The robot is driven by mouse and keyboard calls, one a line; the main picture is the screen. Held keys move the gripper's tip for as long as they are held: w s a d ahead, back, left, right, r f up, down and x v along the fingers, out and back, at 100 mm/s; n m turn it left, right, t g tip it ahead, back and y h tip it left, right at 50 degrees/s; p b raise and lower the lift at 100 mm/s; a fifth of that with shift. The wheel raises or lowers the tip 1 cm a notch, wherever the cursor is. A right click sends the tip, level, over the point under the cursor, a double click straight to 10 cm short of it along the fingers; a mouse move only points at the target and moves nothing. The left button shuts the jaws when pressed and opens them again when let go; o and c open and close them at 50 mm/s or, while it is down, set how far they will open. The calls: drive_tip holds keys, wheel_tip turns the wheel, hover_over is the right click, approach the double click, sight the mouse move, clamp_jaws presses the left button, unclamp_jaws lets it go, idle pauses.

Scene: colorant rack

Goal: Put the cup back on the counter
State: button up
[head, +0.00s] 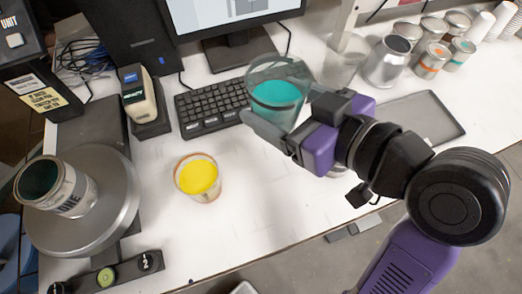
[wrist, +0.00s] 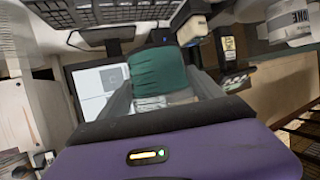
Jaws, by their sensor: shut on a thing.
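A clear cup with teal colorant (head: 277,93) is held in the air in the head view, above the counter (head: 262,190) and in front of the keyboard's right end. My gripper (head: 286,112) is shut on it, with a finger along its side. In the wrist view the cup's teal content (wrist: 158,70) shows between the two fingers of my gripper (wrist: 163,92). Another cup with yellow colorant (head: 198,177) stands on the counter to the lower left, apart from my gripper.
A keyboard (head: 215,108) and monitor stand (head: 238,50) are behind. A label printer (head: 140,95) and a round platform with an open can (head: 62,190) stand left. Several cans (head: 388,62), a dark tray (head: 418,118) and white cups are right. The counter's front middle is bare.

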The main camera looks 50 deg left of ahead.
wheel_tip(320, 180, down, 20)
drive_tip(key=shift+r+p, duration=0.15)
drive_tip(key=shift+p, duration=0.65)
drive_tip(key=shift+f, duration=0.2)
drive_tip(key=o, duration=1.8)
drive_tip(key=shift+r, duration=0.1)
drive_tip(key=shift+r, duration=0.15)
drive_tip(key=shift+d, duration=0.3)
drive_tip(key=b+v, duration=0.2)
drive_tip(key=v, duration=0.9)
drive_tip(key=shift+d+r, duration=0.1)
drive_tip(key=shift+r, duration=0.1)
